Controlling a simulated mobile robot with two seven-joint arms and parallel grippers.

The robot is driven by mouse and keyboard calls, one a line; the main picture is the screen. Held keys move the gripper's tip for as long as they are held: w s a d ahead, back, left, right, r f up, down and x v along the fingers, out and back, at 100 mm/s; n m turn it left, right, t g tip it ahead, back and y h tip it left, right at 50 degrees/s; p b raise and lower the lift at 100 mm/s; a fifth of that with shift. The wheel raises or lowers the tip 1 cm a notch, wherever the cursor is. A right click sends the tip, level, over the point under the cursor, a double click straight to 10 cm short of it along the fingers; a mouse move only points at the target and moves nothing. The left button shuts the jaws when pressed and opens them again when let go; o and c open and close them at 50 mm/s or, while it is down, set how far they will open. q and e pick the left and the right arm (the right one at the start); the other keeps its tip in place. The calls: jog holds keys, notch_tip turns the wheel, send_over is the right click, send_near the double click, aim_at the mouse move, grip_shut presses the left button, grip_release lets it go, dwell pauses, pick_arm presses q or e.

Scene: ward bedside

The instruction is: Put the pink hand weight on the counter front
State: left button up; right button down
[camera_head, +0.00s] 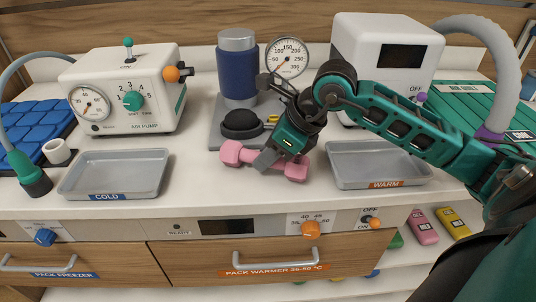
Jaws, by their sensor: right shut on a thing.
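The pink hand weight (295,168) is at the middle of the white counter front (247,196), between two grey trays. It lies roughly left to right, with its left head (231,152) near the front edge of the grey device base. My right gripper (270,158) reaches in from the right and is shut on the weight's middle, hiding part of its handle. I cannot tell whether the weight touches the counter. My left gripper is not in view.
A grey COLD tray (117,173) is at left and a grey WARM tray (378,164) at right. Behind stand an air pump (125,90), a blue cylinder (238,68) with a gauge (287,58), and a white box (385,55). Drawers with knobs are below the counter edge.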

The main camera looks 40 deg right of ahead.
jog(key=shift+f, duration=0.1)
jog(key=c, duration=1.2)
grip_release()
jog(key=shift+c, duration=0.2)
jog(key=o, duration=0.4)
jog(key=shift+s+d+r, duration=0.1)
jog(key=shift+d+r, duration=0.05)
jog(key=shift+r, duration=0.1)
jog(key=v, duration=1)
jog(key=shift+b, duration=0.3)
jog(key=shift+s+d+r, duration=0.2)
jog(key=shift+s+r, duration=0.1)
jog(key=shift+r, duration=0.3)
